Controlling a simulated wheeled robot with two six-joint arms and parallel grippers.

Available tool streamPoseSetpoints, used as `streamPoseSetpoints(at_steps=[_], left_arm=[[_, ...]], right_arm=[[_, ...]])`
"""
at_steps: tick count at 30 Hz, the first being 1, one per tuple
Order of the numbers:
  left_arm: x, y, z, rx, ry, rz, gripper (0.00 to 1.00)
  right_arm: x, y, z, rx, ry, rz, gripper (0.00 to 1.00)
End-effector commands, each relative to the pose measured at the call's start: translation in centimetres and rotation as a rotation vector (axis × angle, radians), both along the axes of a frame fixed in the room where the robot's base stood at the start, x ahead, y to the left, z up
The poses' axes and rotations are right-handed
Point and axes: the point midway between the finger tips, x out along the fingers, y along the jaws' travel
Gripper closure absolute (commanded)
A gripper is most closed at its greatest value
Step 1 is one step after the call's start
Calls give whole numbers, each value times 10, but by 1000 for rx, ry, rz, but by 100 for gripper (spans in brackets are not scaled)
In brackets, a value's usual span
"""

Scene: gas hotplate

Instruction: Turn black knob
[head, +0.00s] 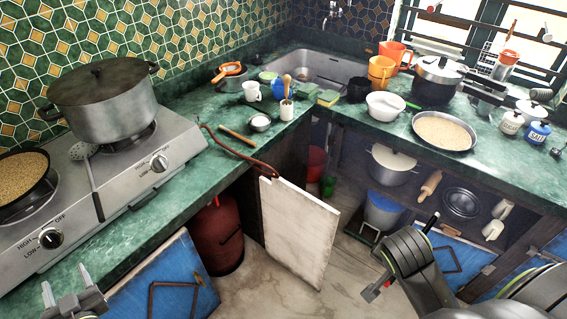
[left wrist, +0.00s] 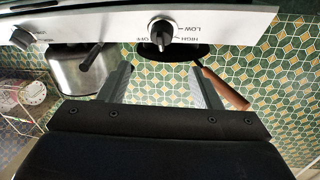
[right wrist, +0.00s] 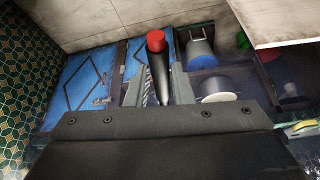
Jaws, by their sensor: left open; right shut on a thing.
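The gas hotplate (head: 115,185) stands on the green counter at the left. Its black knob (head: 50,238), at the front left beside HIGH and OFF marks, also shows in the left wrist view (left wrist: 161,31). My left gripper (head: 66,287) is open and empty, in front of and below this knob and apart from it. In the left wrist view the knob lies ahead, between the lines of the two fingers. A second, greyish knob (head: 159,163) sits farther right. My right gripper (right wrist: 160,92) is shut on a black stick-like thing with a red end (right wrist: 156,41), away from the hotplate.
A large lidded pot (head: 105,105) stands on the rear right burner and a pan of grain (head: 20,178) on the left one. A ladle (head: 90,175) lies between them. A white cabinet door (head: 298,230) stands open below the counter. A red gas cylinder (head: 218,235) is underneath.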

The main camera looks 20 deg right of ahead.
Motion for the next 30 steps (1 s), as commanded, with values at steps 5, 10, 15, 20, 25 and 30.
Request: streamPoseSetpoints(at_steps=[5,10,15,20,25,30], left_arm=[[14,7,-1,1,5,11,42],[44,19,-1,2,4,9,42],[75,32,-2,3,4,9,42],[97,41,-2,1,5,10,42],[109,46,-2,-1,6,10,42],[111,47,-1,-2,7,10,42]], right_arm=[[0,0,0,0,0,0,100],[0,0,-3,0,0,0,100],[0,0,-8,0,0,0,100],[0,0,-12,0,0,0,100],[0,0,-14,0,0,0,100],[0,0,-14,0,0,0,100]])
